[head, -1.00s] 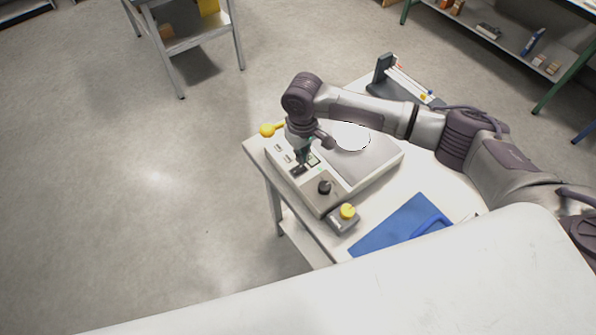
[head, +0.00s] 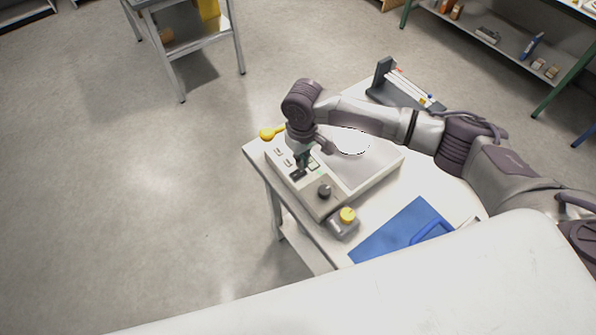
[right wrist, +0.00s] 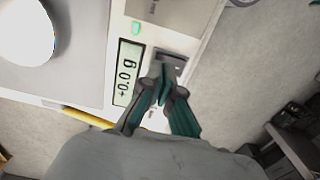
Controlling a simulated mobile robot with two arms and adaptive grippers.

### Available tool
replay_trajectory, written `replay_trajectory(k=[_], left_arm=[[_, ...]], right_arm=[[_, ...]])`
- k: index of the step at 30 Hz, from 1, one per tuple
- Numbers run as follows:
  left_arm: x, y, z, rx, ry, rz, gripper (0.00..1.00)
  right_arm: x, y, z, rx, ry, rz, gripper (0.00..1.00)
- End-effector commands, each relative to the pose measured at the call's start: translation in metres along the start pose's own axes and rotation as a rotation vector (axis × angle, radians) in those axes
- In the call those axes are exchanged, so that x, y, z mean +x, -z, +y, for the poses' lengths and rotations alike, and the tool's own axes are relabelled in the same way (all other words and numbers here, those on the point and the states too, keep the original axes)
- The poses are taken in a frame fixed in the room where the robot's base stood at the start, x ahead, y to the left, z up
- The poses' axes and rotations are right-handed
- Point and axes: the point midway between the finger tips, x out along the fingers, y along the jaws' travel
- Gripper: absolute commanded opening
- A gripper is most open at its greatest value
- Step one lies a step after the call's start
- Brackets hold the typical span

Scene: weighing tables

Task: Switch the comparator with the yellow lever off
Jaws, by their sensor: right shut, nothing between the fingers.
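The comparator (head: 378,176) is a pale box with a round pan (head: 352,143) on the near table. Its yellow lever (head: 268,133) sticks out at its far left side and also shows in the right wrist view (right wrist: 88,119). My right gripper (head: 302,165) points down at the control panel, fingers shut and empty. In the right wrist view the fingertips (right wrist: 163,72) are at the dark switch (right wrist: 173,60), partly covering it; I cannot tell whether they touch. The display (right wrist: 127,72) shows +0.0 g, and a small green lamp (right wrist: 136,28) shows beside it. My left gripper is not in view.
A dark knob (head: 325,191) rises from the panel's near end. A grey box with a yellow button (head: 347,215) stands close by. A blue mat (head: 395,232) lies at the near side, and a dark stand (head: 385,85) is behind. Open floor lies to the left.

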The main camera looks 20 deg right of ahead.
Motion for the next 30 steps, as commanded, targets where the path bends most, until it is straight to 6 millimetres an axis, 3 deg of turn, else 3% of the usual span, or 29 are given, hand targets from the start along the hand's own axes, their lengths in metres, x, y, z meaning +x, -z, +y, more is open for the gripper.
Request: replay_trajectory(k=[30], left_arm=[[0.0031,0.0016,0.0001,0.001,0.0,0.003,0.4]], right_arm=[[0.0081,0.0001,0.0,0.001,0.0,0.0,0.0]])
